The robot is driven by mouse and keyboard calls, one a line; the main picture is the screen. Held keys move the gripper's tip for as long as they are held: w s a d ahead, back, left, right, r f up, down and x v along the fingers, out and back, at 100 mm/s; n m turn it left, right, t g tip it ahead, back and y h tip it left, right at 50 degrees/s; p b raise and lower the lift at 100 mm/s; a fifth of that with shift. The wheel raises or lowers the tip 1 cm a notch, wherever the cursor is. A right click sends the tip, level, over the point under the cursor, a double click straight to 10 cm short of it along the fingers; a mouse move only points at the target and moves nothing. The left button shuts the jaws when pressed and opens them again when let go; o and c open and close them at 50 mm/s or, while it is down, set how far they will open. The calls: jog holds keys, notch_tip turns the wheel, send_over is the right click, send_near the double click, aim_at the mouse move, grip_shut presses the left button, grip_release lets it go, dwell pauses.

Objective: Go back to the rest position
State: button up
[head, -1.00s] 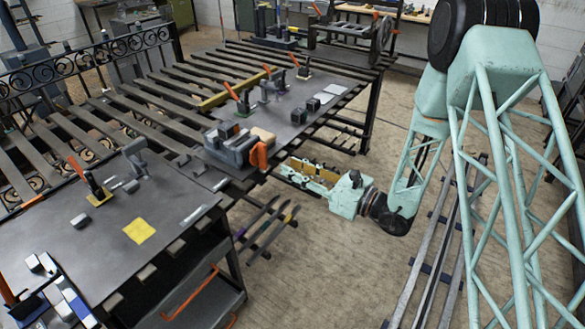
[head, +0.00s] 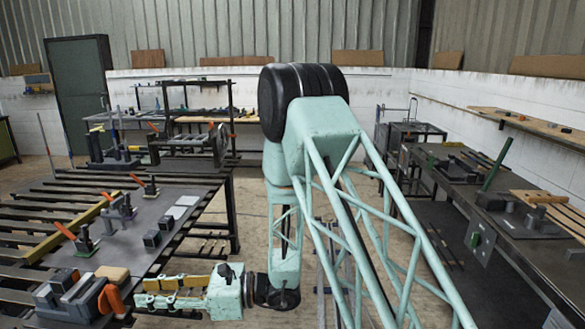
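My gripper (head: 160,292) is at the lower left of the head view, beside the right edge of the slatted welding table (head: 190,233). It points left, toward a grey vise (head: 72,297) with orange parts, and looks clear of it. I see the gripper from the side and cannot tell how far its fingers are apart. No held object can be made out. My arm is folded, with the wrist low and the elbow upright in the middle of the view.
Clamps with red handles (head: 66,229) stand on the table. A dark workbench (head: 500,225) with tools runs along the right. Another bench (head: 180,115) stands at the back. Floor shows between the table and the right bench.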

jog(key=s+d+r+n+g+h, duration=0.5)
jog(key=s+d+r+n, duration=0.5)
jog(key=s+d+r, duration=0.75)
jog(key=s+d+r+n+t+h, duration=0.1)
jog(key=s+d+n+t+h, duration=0.1)
jog(key=d, duration=1.1)
jog(key=s+d+r+n+t+h, duration=0.2)
jog(key=s+d+h, duration=0.4)
jog(key=d, duration=0.7)
jog(key=s+d+r+n+t+h, duration=0.2)
jog(key=s+d+n+t+h, duration=0.1)
jog(key=d, duration=1)
jog(key=s+t+h, duration=0.1)
jog(key=s+t, duration=0.1)
jog(key=t, duration=0.1)
jog(key=shift+s+d+h, duration=0.15)
jog(key=shift+s+h, duration=0.1)
jog(key=shift+h, duration=0.15)
